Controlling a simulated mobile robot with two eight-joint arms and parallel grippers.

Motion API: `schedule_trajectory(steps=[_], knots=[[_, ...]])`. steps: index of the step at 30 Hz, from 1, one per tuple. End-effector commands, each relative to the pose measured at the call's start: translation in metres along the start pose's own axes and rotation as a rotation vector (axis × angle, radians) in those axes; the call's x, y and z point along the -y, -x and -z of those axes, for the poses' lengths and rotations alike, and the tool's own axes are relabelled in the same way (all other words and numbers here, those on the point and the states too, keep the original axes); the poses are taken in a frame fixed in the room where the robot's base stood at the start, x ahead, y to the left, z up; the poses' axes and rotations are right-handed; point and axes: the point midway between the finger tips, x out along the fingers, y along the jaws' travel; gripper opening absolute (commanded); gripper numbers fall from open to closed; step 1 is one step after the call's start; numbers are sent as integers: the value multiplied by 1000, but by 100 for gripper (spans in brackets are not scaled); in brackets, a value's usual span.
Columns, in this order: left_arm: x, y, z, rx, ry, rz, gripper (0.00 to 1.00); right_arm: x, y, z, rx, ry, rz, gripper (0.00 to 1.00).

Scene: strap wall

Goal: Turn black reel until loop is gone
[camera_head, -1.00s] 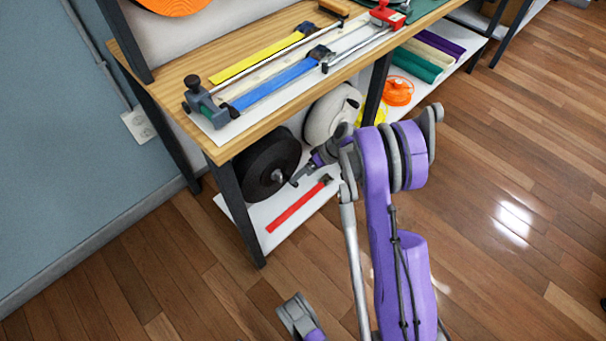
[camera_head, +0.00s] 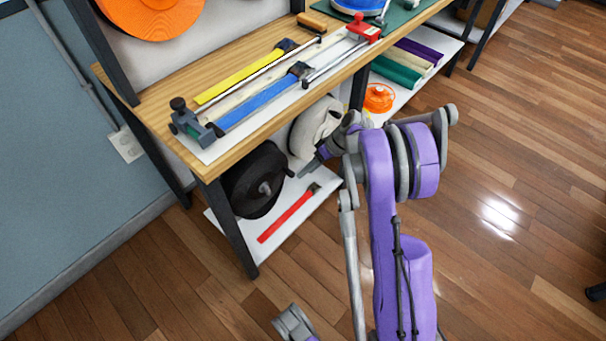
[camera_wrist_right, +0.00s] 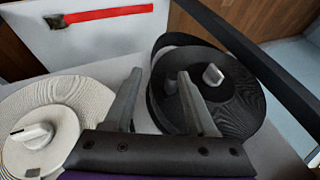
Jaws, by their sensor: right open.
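The black reel (camera_head: 250,188) stands on the white lower shelf under the workbench, with a light grey knob on its face. In the right wrist view the reel (camera_wrist_right: 243,105) fills the right side, its knob (camera_wrist_right: 213,75) uncovered. A dark band (camera_wrist_right: 165,48) bows out past the reel's upper left edge; I cannot tell how far it stands off. My right gripper (camera_head: 309,168) is open and empty, to the right of the reel. In the wrist view its fingers (camera_wrist_right: 160,76) are spread, one overlapping the reel's face; contact is unclear.
A cream reel (camera_head: 310,126) stands beside the black one, partly behind my right arm. A red strip (camera_head: 288,213) lies on the shelf's front. A dark table leg (camera_head: 231,220) is close on the left. The bench top (camera_head: 150,85) overhangs the reels.

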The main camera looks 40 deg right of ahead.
Motion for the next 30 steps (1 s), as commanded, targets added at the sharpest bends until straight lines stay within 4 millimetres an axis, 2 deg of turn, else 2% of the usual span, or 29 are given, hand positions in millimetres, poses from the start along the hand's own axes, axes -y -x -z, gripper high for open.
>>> schedule_trajectory(steps=[3, 10, 14, 17, 20, 25, 27, 30], knots=[[0, 2, 0, -1, 0, 0, 50, 0, 6, 0, -1, 0, 1, 57], [0, 1, 0, 0, 0, 0, 50, 1, 6, 0, 0, 0, 2, 57], [0, 6, 1, -2, 0, 0, 50, 6, 11, 2, -19, 11, -9, 35], [0, 21, 5, -6, 0, 0, 50, 22, 30, 8, -86, 51, -55, 17], [0, 41, 11, -13, 0, 0, 50, 45, 58, 14, -186, 108, -132, 0], [0, 66, 19, -22, 0, 0, 50, 74, 98, 18, -327, 185, -258, 0], [0, 70, 20, -24, 0, 0, 50, 80, 107, 18, -360, 203, -292, 0], [0, 71, 21, -24, 0, 0, 50, 82, 110, 18, -382, 217, -317, 0]])
